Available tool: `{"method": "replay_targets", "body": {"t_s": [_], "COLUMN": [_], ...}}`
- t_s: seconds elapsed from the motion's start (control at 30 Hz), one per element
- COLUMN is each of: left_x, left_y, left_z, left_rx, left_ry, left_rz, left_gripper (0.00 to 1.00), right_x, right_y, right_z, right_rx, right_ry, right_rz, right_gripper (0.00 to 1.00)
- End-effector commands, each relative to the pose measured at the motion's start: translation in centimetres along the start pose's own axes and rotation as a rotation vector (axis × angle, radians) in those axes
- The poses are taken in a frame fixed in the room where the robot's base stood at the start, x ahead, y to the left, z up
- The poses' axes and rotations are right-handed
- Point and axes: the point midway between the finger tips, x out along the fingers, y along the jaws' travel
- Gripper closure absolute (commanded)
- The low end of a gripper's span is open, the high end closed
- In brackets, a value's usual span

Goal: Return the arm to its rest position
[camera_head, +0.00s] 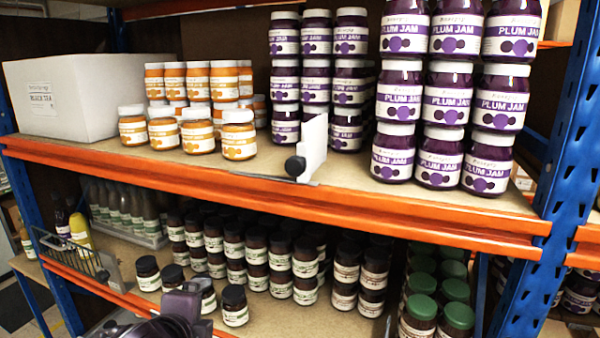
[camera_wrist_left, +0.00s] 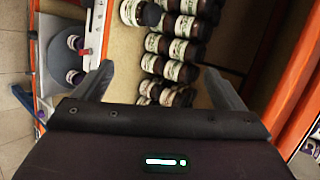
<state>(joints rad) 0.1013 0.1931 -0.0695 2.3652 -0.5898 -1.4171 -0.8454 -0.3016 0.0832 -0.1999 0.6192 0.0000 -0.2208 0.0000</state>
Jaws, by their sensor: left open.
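My left gripper (camera_wrist_left: 158,72) is open, its two dark fingers spread wide at the left and right of its wrist view. Nothing is held between them. Dark jars with pale labels (camera_wrist_left: 157,43) stand on the shelf board beyond the fingers, and some are partly hidden by the gripper's body. In the head view, dark parts of my left arm (camera_head: 178,308) show at the bottom edge, in front of the lower shelf (camera_head: 262,312). My right gripper is in neither view.
The orange front beam (camera_head: 300,212) and blue uprights (camera_head: 570,150) frame the rack. Dark-lidded jars (camera_head: 235,305) stand near the lower shelf's front. Green-lidded jars (camera_head: 420,312) are at right.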

Motion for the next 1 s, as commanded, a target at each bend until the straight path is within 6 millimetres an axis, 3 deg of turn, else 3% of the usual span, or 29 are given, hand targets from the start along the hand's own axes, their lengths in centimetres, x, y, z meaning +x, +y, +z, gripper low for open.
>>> {"method": "replay_targets", "body": {"t_s": [0.03,0.2,0.4,0.67,0.87,1.0], "left_x": [0.3,-0.4,-2.3,-5.6,-0.4,3.0], "left_y": [3.8,13.0,20.3,27.2,32.3,36.8], "left_z": [0.0,0.3,0.4,0.4,0.1,-0.2], "left_rx": [-0.164,-0.669,-1.055,-1.419,-1.405,-1.397], "left_ry": [-0.007,-0.109,-0.264,-0.49,-0.496,-0.506], "left_rz": [0.089,0.308,0.468,0.603,0.613,0.628], "left_gripper": [0.08,0.08,0.08,0.08,0.08,0.08], "right_x": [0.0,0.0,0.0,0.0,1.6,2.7], "right_y": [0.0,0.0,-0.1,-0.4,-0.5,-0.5], "right_z": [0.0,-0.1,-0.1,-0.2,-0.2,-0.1], "right_rx": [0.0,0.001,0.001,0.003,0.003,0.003], "right_ry": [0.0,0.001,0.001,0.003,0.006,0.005], "right_rz": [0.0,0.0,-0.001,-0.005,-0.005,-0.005], "right_gripper": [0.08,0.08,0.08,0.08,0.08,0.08]}}
